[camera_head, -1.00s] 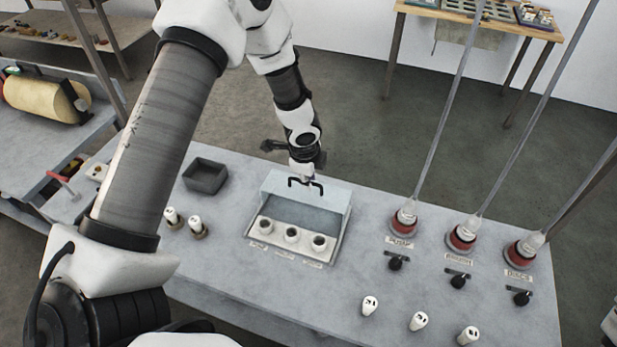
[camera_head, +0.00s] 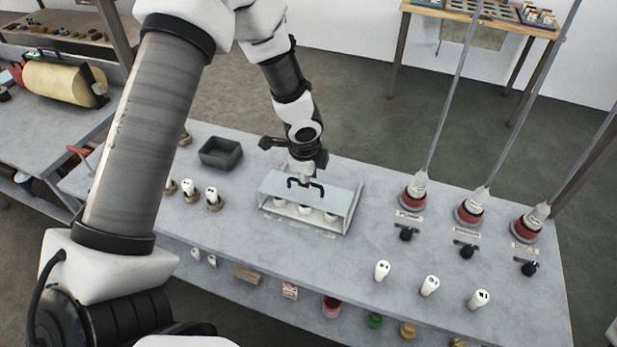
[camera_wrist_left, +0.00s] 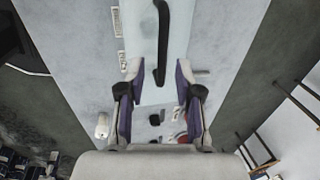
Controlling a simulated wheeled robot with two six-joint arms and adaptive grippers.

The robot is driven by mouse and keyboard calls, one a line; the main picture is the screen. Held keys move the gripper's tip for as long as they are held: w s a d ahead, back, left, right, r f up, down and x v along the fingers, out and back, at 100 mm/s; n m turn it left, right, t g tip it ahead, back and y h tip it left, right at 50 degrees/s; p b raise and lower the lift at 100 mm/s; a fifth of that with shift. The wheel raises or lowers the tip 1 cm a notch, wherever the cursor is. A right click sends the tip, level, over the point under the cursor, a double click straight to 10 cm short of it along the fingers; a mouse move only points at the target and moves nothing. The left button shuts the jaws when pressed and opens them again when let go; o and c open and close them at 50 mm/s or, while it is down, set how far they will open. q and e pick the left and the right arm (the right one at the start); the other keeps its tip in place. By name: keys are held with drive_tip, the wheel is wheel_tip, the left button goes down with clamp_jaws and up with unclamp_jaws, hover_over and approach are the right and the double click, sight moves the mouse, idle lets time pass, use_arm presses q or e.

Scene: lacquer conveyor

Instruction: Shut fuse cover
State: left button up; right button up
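The fuse cover (camera_head: 335,197) is a pale, glassy lid with a black bar handle (camera_head: 305,184). It is tilted partway down over the fuse box (camera_head: 347,226) on the grey bench. The white fuse sockets (camera_head: 305,210) still show under its front edge. My left gripper (camera_head: 303,176) is just above and behind the lid, at the handle. In the left wrist view the two fingers (camera_wrist_left: 158,82) are apart, with the end of the black handle (camera_wrist_left: 162,40) between their tips and no clear grip on it. My right gripper is not in view.
An empty dark tray (camera_head: 220,153) lies left of the box. Several white fuses stand on the bench, some at left (camera_head: 212,195) and some at front right (camera_head: 430,286). Red-based rods (camera_head: 413,198) with black knobs (camera_head: 406,234) stand to the right.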

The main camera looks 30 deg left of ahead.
use_arm(q)
drive_tip(key=w, duration=0.1)
drive_tip(key=w+f, duration=0.1)
drive_tip(key=shift+w+a+f, duration=0.2)
drive_tip(key=shift+w+a, duration=0.2)
drive_tip(key=shift+s+d+r, duration=0.15)
drive_tip(key=shift+s+r, duration=0.45)
drive_tip(key=shift+s, duration=0.2)
drive_tip(key=shift+s+r, duration=0.15)
drive_tip(key=shift+r, duration=0.2)
drive_tip(key=w+a+v, duration=0.1)
drive_tip(key=v, duration=1)
drive_tip(key=p, duration=0.2)
hover_over(304, 195)
drive_tip(key=shift+s+x, duration=0.45)
drive_tip(key=shift+x, duration=1.8)
drive_tip(key=x, duration=0.7)
drive_tip(key=shift+w+d+f, duration=0.15)
drive_tip(key=shift+w+f, duration=0.15)
drive_tip(key=shift+w, duration=0.1)
drive_tip(key=shift+s+r, duration=0.1)
drive_tip(key=shift+s, duration=0.2)
drive_tip(key=shift+w, duration=0.1)
clamp_jaws()
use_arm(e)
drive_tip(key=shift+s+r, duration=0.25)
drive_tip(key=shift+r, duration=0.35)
